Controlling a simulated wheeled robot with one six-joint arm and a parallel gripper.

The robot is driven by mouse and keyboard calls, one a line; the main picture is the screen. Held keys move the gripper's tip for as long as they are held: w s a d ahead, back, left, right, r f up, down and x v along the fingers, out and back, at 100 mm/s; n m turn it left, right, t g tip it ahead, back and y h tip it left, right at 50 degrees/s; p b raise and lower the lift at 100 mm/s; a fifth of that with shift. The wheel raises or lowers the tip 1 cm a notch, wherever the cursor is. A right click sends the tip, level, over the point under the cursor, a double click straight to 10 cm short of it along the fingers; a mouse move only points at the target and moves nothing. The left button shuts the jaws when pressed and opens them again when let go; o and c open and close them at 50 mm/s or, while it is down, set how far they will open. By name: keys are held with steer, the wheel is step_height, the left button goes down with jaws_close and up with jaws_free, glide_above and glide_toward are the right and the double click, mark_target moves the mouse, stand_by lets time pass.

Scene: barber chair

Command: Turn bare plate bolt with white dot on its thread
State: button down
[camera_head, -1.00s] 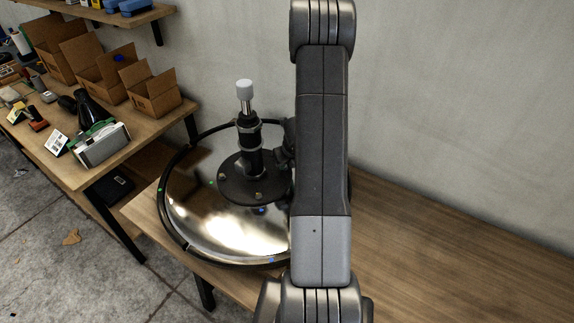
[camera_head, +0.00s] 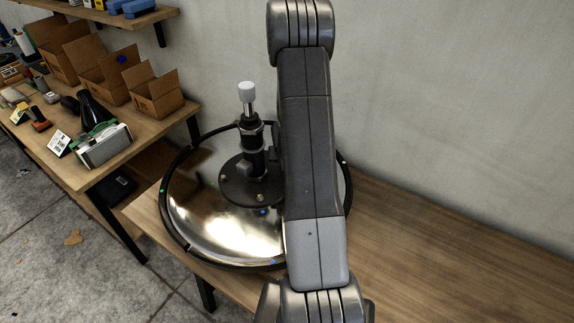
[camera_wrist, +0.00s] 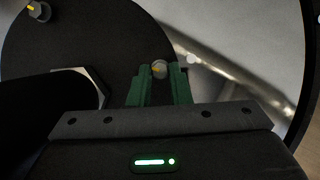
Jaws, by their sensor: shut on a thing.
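The polished round chair base (camera_head: 200,220) lies on the wooden table, with a black round plate (camera_head: 235,190) and upright column on it. In the wrist view, the green fingers of my gripper (camera_wrist: 160,75) are shut on a bolt (camera_wrist: 160,68) near the edge of the dark plate (camera_wrist: 95,40). Another bolt (camera_wrist: 39,10) with a yellow mark stands at upper left, apart from the fingers. My arm hides the gripper in the head view.
The column (camera_head: 252,140) with its pale cap rises close left of my arm. A dark ring with small coloured dots runs round the base. The table (camera_head: 430,240) is clear to the right. A side bench with cardboard boxes (camera_head: 157,95) stands at left.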

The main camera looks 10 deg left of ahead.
steer(key=shift+a+r+m, duration=0.1)
steer(key=shift+m, duration=0.2)
steer(key=shift+m+h, duration=0.4)
steer(key=shift+m, duration=0.2)
steer(key=shift+m+p, duration=0.3)
steer(key=c, duration=1.3)
jaws_free()
steer(key=shift+c, duration=0.2)
steer(key=p+v, duration=0.6)
steer(key=v, duration=0.7)
steer(key=shift+s+a+r, duration=0.15)
steer(key=shift+s+r, duration=0.05)
steer(key=shift+r, duration=0.1)
steer(key=shift+w+f, duration=0.1)
